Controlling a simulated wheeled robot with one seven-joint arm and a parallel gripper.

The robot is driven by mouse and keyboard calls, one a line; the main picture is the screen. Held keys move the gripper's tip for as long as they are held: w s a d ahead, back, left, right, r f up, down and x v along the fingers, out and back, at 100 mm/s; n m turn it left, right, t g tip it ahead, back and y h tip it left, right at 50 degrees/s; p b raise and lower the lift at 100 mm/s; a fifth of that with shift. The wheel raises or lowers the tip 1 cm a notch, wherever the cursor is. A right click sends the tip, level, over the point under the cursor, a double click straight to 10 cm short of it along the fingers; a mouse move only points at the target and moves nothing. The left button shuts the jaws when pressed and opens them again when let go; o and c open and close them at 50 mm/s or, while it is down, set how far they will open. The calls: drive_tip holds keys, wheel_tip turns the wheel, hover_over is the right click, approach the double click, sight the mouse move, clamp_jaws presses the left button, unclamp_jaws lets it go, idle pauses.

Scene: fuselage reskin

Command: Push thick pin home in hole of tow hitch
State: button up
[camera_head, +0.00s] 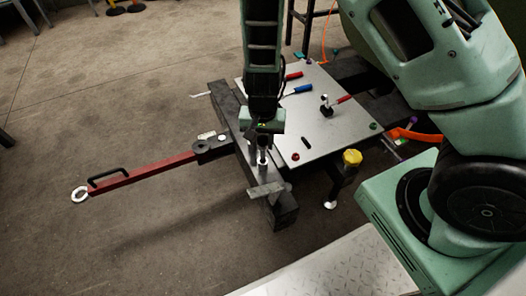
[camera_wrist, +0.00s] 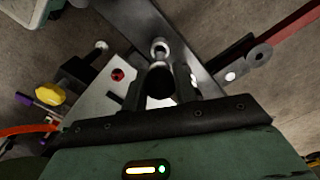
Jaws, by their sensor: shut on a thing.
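My gripper (camera_head: 262,157) points down over the front dark beam of the cart, near the beam's near end. In the wrist view its two fingers (camera_wrist: 160,90) are shut on a dark, round-topped piece, which I take for the thick pin (camera_wrist: 159,80). The pin's lower part is hidden. A shiny metal ring (camera_wrist: 159,47) shows just beyond the pin, close to a grey metal plate. I cannot tell how deep the pin sits in a hole. The red tow bar (camera_head: 145,172) reaches left from a dark hitch piece (camera_head: 213,148) on the beam, ending in a pale eye.
The grey tabletop (camera_head: 322,131) behind my gripper holds red-handled and blue-handled (camera_head: 298,90) tools and a red knob (camera_head: 295,156). A yellow knob (camera_head: 352,157) stands at its right edge. An orange hose lies further right.

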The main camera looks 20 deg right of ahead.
drive_tip(key=shift+r+p, duration=0.65)
drive_tip(key=shift+r, duration=0.1)
wheel_tip(320, 180, up, 3)
drive_tip(key=p, duration=0.3)
